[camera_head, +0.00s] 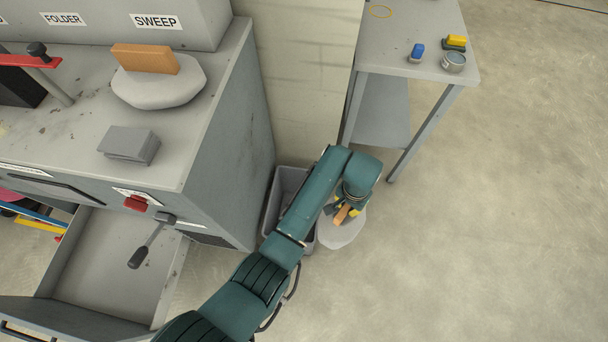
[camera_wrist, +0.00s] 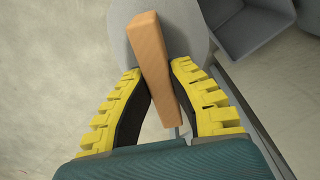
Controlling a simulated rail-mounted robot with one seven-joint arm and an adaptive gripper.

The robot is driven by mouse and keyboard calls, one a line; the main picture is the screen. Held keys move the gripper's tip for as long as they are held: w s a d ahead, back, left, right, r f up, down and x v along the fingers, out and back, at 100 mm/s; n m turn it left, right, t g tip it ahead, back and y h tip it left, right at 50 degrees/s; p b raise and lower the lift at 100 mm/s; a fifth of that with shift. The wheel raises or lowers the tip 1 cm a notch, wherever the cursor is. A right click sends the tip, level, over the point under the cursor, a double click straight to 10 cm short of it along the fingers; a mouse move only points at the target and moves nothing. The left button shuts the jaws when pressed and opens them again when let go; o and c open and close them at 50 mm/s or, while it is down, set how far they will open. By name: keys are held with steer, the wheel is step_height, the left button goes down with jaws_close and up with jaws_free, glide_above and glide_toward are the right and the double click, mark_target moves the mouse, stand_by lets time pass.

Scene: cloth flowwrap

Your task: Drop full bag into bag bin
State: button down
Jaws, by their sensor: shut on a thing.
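The full bag (camera_head: 343,236) shows as a pale grey rounded body with an orange-brown block on top. My gripper (camera_head: 346,212) is shut on that block, and the bag hangs beneath it. In the wrist view the block stands between the yellow fingers (camera_wrist: 158,70), with the grey body (camera_wrist: 193,38) behind it. The grey open bin (camera_head: 271,208) stands on the floor beside the machine, and my arm hides part of it. In the head view the bag appears to the right of the bin. A grey bin also shows at upper right in the wrist view (camera_wrist: 235,48).
The grey machine (camera_head: 232,150) stands left of the bin. A similar pale body with an orange block (camera_head: 160,92) lies on its top, near a dark grey stack (camera_head: 129,144). A drawer (camera_head: 110,270) is pulled out. A side table (camera_head: 420,70) stands at upper right. Floor at right is clear.

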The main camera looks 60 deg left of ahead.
steer(key=s+a+f+n+b, duration=0.3)
steer(key=s+a+f+b, duration=0.15)
steer(key=a, duration=0.45)
steer(key=s+a+f+n+b, duration=0.2)
steer(key=s+a+f+b, duration=0.1)
steer(key=s+a+f, duration=0.4)
steer(key=f+b, duration=0.1)
steer(key=b, duration=0.1)
steer(key=f+b, duration=0.1)
steer(key=b, duration=0.1)
steer(key=w+a+f+b, duration=0.1)
steer(key=f+b, duration=0.1)
steer(key=shift+w+a, duration=0.1)
steer(key=c, duration=1)
jaws_free()
steer(key=shift+c, duration=0.2)
steer(key=shift+f, duration=0.1)
step_height(320, 180, up, 12)
